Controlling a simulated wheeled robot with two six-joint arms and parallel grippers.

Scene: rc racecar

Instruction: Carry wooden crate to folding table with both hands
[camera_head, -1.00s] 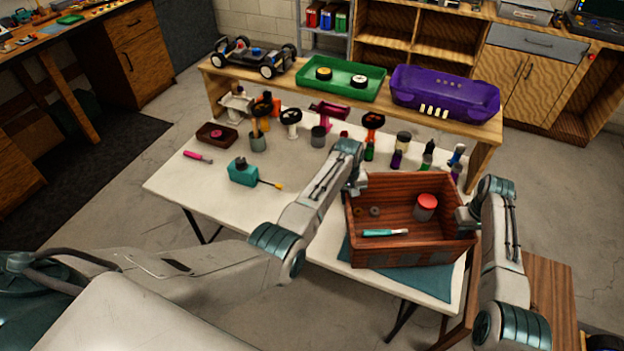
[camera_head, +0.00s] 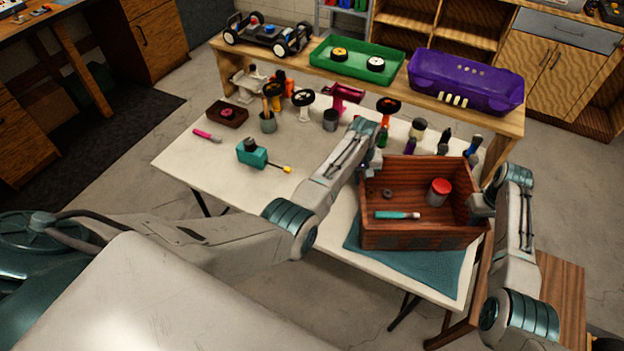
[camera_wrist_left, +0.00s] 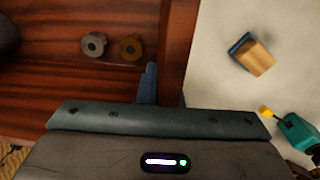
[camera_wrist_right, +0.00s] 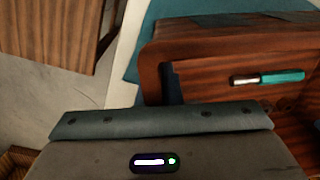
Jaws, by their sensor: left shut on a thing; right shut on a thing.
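The wooden crate (camera_head: 415,239) is over the right part of the white folding table (camera_head: 225,178), above a teal mat (camera_head: 430,263). I cannot tell whether it touches the mat. It looks about level and holds a red-lidded jar (camera_head: 438,191), a teal-handled tool (camera_head: 397,215) and small rings (camera_wrist_left: 95,44). My left gripper (camera_head: 366,170) is shut on its left wall, which also shows in the left wrist view (camera_wrist_left: 176,50). My right gripper (camera_head: 480,204) is shut on its right wall, seen in the right wrist view (camera_wrist_right: 225,50). The fingertips are largely hidden.
Paint bottles (camera_head: 443,142) stand just behind the crate. A raised shelf behind carries a purple bin (camera_head: 465,82), a green tray (camera_head: 355,62) and an RC car chassis (camera_head: 268,36). A wooden stool (camera_head: 560,285) stands at the right.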

